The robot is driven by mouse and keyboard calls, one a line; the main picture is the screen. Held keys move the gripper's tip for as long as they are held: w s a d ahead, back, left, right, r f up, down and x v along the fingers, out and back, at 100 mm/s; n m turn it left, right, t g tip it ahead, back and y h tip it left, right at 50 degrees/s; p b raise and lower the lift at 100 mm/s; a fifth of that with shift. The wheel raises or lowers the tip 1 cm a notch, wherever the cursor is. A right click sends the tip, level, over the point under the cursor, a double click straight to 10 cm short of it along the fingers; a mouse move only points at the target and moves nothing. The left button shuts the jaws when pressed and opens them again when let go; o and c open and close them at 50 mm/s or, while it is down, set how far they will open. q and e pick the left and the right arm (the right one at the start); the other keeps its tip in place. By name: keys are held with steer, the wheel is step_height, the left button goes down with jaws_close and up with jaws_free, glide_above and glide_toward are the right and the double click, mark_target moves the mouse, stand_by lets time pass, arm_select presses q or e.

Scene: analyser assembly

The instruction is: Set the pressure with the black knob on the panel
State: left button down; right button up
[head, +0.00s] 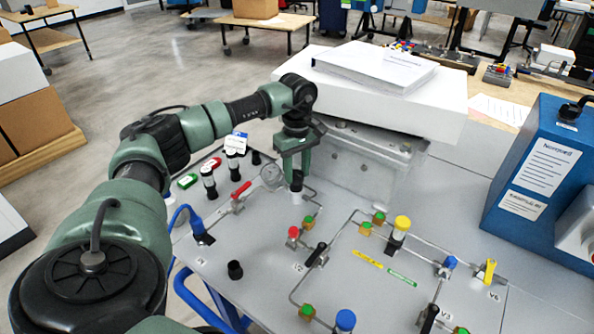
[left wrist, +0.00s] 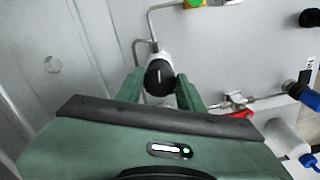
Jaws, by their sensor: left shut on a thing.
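The black knob (left wrist: 160,77) sits between the two green fingers of my left gripper (left wrist: 160,92), with a white line mark on its face. In the head view my left gripper (head: 296,174) points down at the back of the grey panel (head: 270,260), its fingers around the top of the regulator. Only a little of the knob shows there, above the regulator's pale body (head: 297,197). A round pressure gauge (head: 272,177) stands just left of the gripper; its reading is too small to tell. My right gripper is not in view.
A red-handled valve (head: 240,190) stands left of the gripper. Behind is a clear box (head: 365,165) with a white slab (head: 440,110) on top. Thin pipes and valves, including a yellow-capped one (head: 402,223), cover the panel to the right. A blue unit (head: 535,170) stands far right.

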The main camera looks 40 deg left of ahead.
arm_select(q)
steer(key=m, duration=0.7)
steer(key=shift+a+r, duration=0.1)
steer(key=m, duration=0.4)
steer(key=shift+b, duration=0.35)
steer(key=shift+m, duration=1.8)
steer(key=shift+a, duration=0.1)
steer(key=c, duration=0.9)
jaws_free()
steer(key=shift+r, duration=0.1)
